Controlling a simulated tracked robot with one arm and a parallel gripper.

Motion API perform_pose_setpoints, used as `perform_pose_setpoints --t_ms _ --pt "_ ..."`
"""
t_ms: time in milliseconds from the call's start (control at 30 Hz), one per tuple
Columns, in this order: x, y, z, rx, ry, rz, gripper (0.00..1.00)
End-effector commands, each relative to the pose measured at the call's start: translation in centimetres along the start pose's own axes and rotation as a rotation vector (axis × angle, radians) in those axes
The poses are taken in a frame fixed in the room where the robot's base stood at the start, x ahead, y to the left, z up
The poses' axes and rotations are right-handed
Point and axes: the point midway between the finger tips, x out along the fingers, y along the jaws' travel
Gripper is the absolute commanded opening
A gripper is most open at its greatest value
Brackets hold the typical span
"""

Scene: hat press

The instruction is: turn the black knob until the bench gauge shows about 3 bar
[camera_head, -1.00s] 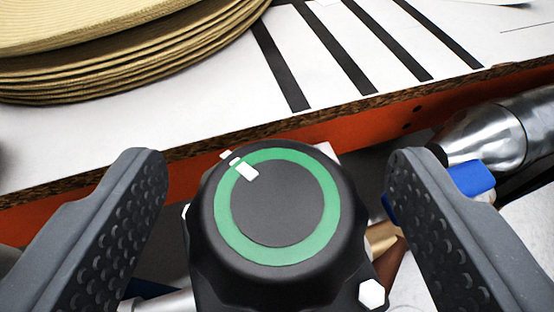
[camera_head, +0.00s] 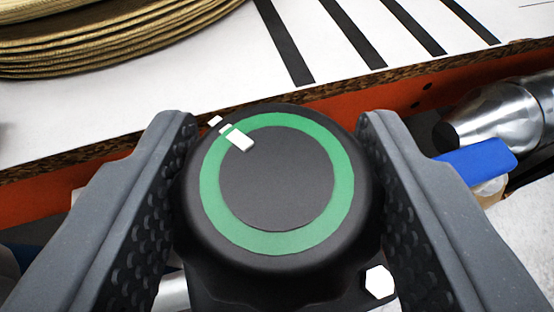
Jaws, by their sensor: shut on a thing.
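The black knob (camera_head: 277,185) fills the middle of the view, with a green ring on its face. A white mark (camera_head: 237,138) on the knob points to the upper left, in line with a small white mark just outside its rim. My gripper (camera_head: 277,190) is shut on the knob, one textured finger against its left side and one against its right. The bench gauge is not in view, so the pressure cannot be read.
The white bench top (camera_head: 130,110) with black stripes lies behind the knob, its edge orange below. A stack of straw hats (camera_head: 110,45) sits at upper left. A metal pipe (camera_head: 495,125) and a blue valve handle (camera_head: 480,162) are close to the right finger.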

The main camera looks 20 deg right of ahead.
Motion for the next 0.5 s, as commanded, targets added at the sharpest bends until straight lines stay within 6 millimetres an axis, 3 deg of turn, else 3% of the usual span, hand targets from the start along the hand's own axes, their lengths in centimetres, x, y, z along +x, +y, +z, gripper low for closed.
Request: perform_pose_setpoints --t_ms 500 --pt "-0.2 -0.54 -0.95 -0.064 0.005 -0.137 0.24"
